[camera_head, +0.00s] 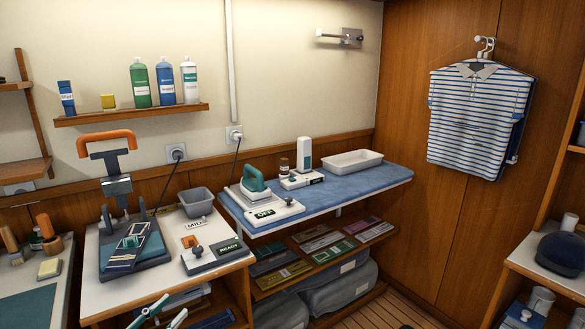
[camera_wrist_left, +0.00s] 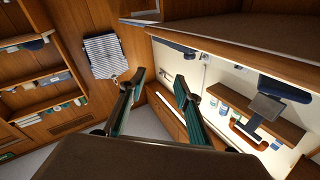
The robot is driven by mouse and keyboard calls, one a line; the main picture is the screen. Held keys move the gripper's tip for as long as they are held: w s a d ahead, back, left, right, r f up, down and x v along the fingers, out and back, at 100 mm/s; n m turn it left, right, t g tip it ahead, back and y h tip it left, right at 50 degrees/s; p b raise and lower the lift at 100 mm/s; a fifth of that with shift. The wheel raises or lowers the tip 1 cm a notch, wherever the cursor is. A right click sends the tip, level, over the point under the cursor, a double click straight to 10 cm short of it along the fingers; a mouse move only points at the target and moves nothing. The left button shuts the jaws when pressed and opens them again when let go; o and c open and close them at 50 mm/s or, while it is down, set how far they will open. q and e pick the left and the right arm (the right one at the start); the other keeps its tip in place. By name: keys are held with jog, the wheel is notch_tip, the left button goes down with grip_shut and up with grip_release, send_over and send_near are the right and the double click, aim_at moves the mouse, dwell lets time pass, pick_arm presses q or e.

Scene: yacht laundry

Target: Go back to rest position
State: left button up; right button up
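My left gripper (camera_head: 165,311) shows at the bottom edge of the head view, in front of the press table. Its two fingers are apart and nothing is between them. In the left wrist view my left gripper (camera_wrist_left: 160,78) also shows its fingers spread, with only the room behind them. My right gripper is in neither view.
The press (camera_head: 133,240) with an orange handle stands on the left table. A teal-handled iron (camera_head: 253,187) stands on the blue ironing board (camera_head: 350,185). A striped shirt (camera_head: 478,110) hangs on the wooden wall. Shelves stand at right; some floor (camera_head: 375,312) is clear.

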pick_arm(q)
jog(key=s+d+f+n+g+y, duration=0.2)
jog(key=s+d+f+g+y, duration=0.1)
jog(key=s+f, duration=0.8)
jog(key=s+d+f+n+g+y, duration=0.2)
jog(key=s+d+f, duration=0.4)
jog(key=s+f, duration=0.6)
jog(key=shift+s+d+f+n+g+y, duration=0.3)
jog(key=shift+s+g+y, duration=0.1)
jog(key=shift+g+y, duration=0.2)
